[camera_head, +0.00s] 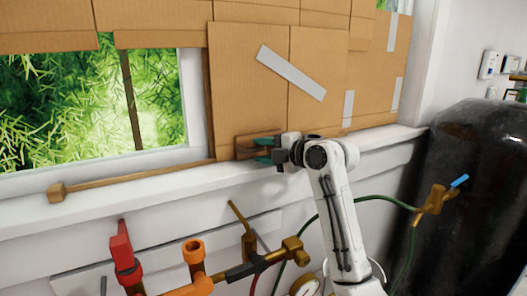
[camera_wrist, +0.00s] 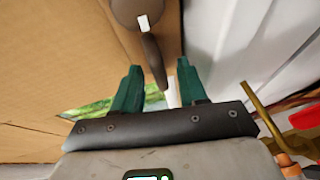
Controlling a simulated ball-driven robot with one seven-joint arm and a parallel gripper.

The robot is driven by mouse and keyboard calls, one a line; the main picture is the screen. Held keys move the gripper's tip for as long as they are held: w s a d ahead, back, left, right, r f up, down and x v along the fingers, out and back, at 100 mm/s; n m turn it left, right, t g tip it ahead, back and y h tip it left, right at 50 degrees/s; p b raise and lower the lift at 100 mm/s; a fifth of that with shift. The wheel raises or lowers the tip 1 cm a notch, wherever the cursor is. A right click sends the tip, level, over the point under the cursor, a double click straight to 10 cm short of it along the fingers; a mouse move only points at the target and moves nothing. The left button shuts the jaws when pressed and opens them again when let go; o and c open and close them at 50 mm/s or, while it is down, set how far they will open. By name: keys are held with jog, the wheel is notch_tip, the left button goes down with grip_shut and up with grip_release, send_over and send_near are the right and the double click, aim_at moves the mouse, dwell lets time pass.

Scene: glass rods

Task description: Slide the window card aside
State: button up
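The window card (camera_head: 247,75) is a brown cardboard panel covering the window right of an uncovered opening. A dark brown handle (camera_head: 240,146) sits low on the card. In the wrist view the card (camera_wrist: 60,60) fills the left side, and the handle (camera_wrist: 153,60) reaches down between my fingers. My gripper (camera_head: 264,150) is at the handle, just above the sill. Its two green fingers (camera_wrist: 160,76) stand apart on either side of the handle bar, with visible gaps. Contact with the bar is not visible.
The uncovered opening (camera_head: 80,105) shows green foliage at left. A wooden rail (camera_head: 130,179) with an end block runs along the white sill (camera_head: 110,205). Below are orange and brass pipe fittings (camera_head: 195,265) and a red-handled valve (camera_head: 122,250). A dark gas cylinder (camera_head: 475,190) stands at right.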

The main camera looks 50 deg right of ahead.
jog(key=shift+a, duration=0.1)
jog(key=s+d+r+b, duration=0.1)
jog(key=s+r, duration=0.1)
jog(key=s, duration=0.8)
jog(key=shift+s, duration=0.3)
jog(key=shift+f, duration=0.1)
